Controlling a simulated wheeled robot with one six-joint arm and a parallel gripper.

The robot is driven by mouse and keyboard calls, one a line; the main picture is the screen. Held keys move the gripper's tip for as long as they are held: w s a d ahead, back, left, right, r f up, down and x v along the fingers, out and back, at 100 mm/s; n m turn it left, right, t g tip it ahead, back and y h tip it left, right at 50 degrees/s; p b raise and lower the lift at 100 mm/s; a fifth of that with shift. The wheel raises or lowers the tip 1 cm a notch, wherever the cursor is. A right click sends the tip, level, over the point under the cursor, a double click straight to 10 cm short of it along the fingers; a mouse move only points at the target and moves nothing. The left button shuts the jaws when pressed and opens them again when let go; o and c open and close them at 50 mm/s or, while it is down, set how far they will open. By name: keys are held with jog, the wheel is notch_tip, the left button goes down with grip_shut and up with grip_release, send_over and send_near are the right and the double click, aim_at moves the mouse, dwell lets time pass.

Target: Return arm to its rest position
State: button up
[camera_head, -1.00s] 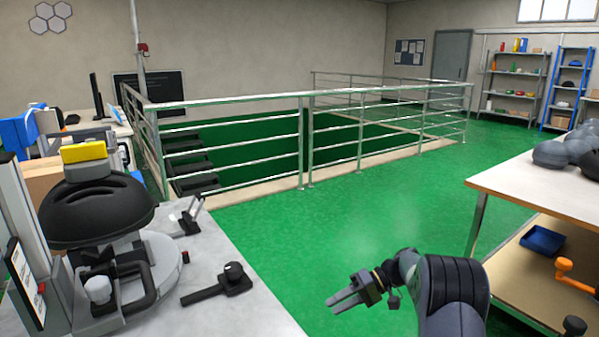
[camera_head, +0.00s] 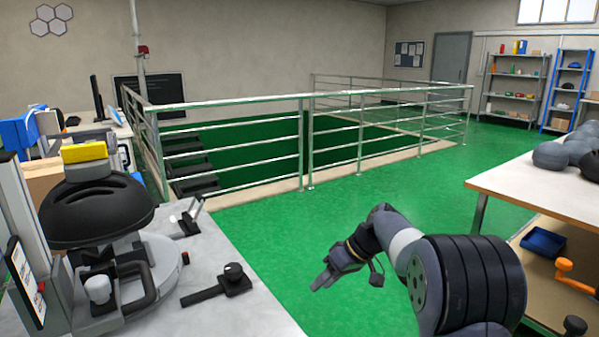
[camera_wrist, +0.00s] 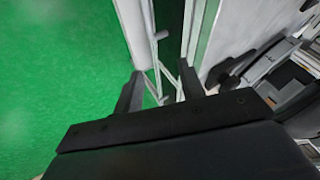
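My gripper (camera_head: 328,274) is over the green floor, between the grey table on the left and the wooden-topped bench on the right. The arm is folded, with a large dark joint close to the camera at the lower right. In the wrist view my gripper (camera_wrist: 160,90) shows two dark fingers set apart with a gap between them. Nothing is held between them. The fingers touch nothing that I can see.
A grey table (camera_head: 255,318) at left bears a drop tower with a black helmet (camera_head: 97,208) and a dark clamp handle (camera_head: 222,285). A bench (camera_head: 545,187) with grey helmets stands at right. A metal railing (camera_head: 230,103) bounds stairs behind. Green floor (camera_head: 290,230) is open between.

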jog(key=b+x, duration=0.1)
jog(key=x, duration=0.5)
jog(key=shift+f, duration=0.3)
jog(key=shift+r, duration=0.15)
